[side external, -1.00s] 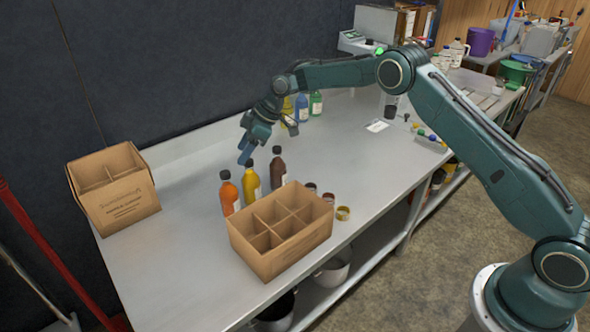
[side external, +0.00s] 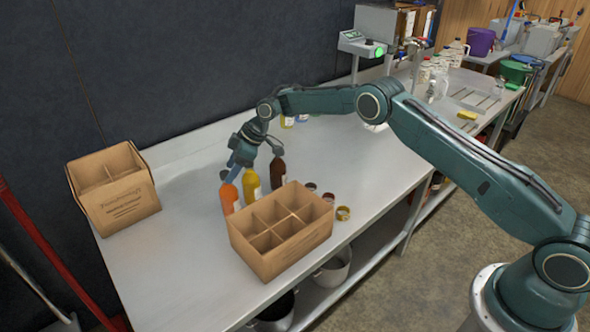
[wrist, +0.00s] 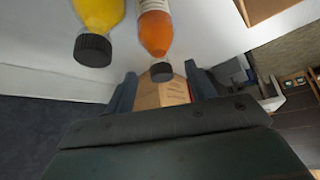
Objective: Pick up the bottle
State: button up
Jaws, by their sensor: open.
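Three dark-capped bottles stand in a row on the metal table: an orange bottle (side external: 229,199), a yellow bottle (side external: 251,188) and a dark brown bottle (side external: 278,173). My gripper (side external: 254,159) is open and low over the row, its fingers pointing down, close to the caps. In the wrist view, the orange bottle (wrist: 155,32) has its cap just ahead of the gap between my open fingers (wrist: 162,88). The yellow bottle (wrist: 98,14) is to its left there, outside the fingers. Nothing is visibly held. I cannot tell whether a finger touches a bottle.
A divided cardboard carton (side external: 277,256) stands directly in front of the bottles. Another carton (side external: 118,200) is at the table's left end. Small jars (side external: 328,199) sit right of the bottles. The table's middle right is clear.

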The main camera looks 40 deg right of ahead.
aim_at(229, 194)
jog(key=shift+x, duration=2.15)
grip_shut()
